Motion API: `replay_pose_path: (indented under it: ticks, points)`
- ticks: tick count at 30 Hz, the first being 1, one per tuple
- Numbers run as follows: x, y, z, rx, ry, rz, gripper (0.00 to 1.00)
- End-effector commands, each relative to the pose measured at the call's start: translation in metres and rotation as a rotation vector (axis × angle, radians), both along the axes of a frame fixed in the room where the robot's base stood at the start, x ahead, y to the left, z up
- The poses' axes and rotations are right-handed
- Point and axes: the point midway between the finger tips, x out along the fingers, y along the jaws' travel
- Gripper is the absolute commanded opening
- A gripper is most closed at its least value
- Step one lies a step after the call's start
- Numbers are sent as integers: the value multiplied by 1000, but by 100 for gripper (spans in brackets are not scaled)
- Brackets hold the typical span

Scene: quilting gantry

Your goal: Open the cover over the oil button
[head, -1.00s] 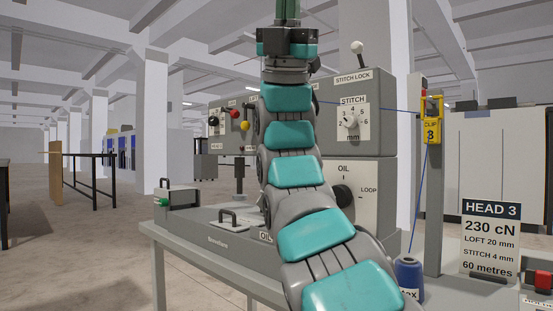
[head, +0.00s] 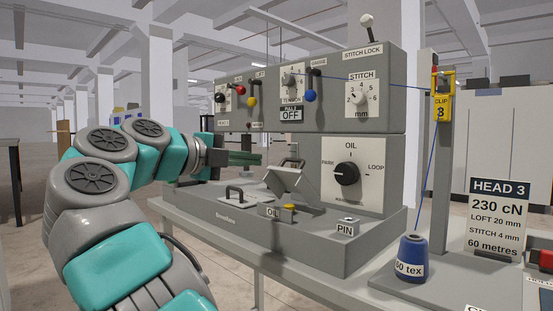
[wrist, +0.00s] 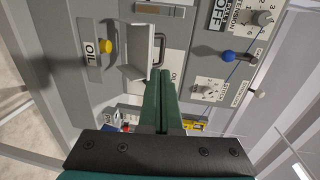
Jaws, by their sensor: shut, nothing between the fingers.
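The yellow oil button (head: 289,208) sits uncovered beside the OIL label on the machine's lower deck. It also shows in the wrist view (wrist: 106,47). Its grey cover (head: 287,181) stands raised and tilted back behind the button, with a handle at its upper edge. In the wrist view the cover (wrist: 138,62) is just beyond and left of my fingertips. My gripper (head: 260,159) is shut and empty, its green fingers pointing right toward the cover's upper side. The fingers also show in the wrist view (wrist: 164,74). I cannot tell whether they touch the cover.
A second handled plate (head: 235,198) lies on the deck left of the button. The PIN label (head: 345,228) is to the right. Above are the oil dial (head: 346,174) and the knobbed panel. A blue thread cone (head: 411,258) stands at the front right.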

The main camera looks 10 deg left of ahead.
Motion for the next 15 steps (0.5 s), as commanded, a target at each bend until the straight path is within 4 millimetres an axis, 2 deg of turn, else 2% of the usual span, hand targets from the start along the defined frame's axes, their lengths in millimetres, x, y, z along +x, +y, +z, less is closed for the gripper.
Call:
replay_pose_path:
  ticks: [5,15]
  points:
    - [16,-14,-3,1,0,-4,0]
    - [61,-50,-9,0,-1,-4,0]
